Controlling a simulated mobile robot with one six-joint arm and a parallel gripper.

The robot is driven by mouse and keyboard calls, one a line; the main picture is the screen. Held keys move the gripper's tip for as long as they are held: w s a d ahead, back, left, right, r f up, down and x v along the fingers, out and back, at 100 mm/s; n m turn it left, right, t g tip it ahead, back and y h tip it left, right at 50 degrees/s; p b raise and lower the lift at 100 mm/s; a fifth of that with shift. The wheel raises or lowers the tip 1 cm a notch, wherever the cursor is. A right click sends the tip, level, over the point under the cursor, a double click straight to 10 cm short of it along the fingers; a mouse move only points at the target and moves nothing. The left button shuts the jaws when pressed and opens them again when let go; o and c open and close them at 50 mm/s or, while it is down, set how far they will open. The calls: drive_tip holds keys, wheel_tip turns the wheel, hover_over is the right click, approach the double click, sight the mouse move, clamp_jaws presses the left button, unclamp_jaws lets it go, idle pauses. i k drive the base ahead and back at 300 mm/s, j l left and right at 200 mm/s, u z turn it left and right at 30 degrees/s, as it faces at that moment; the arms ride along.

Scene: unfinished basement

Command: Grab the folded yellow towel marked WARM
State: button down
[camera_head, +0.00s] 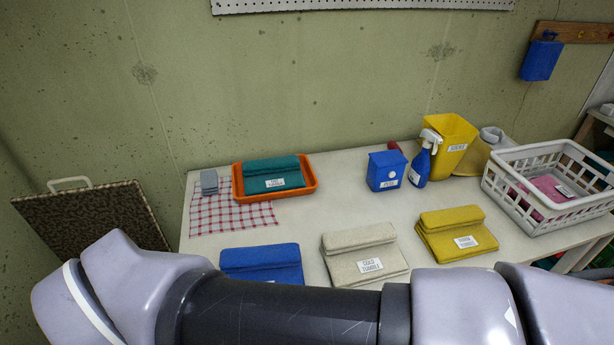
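A folded yellow towel (455,232) lies on the white table (350,211), right of the middle and near its front side. It has a white label whose words are too small to read surely. A folded beige towel (362,254) with a label reading COLD TUMBLE lies to its left. A folded blue towel (262,262) lies further left, partly hidden by my arm. My arm crosses the bottom of the view in front of the table. My gripper is outside the view.
A teal towel (272,173) lies in an orange tray (309,185) on a checkered cloth (215,214). Behind the yellow towel stand a blue box (385,171), a blue spray bottle (419,165) and a yellow bin (450,140). A white basket (545,225) holds pink cloth at right.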

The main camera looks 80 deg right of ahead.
sight(452, 235)
drive_tip(key=z, duration=4)
drive_tip(key=i+l+u, duration=0.7)
drive_tip(key=l, duration=0.2)
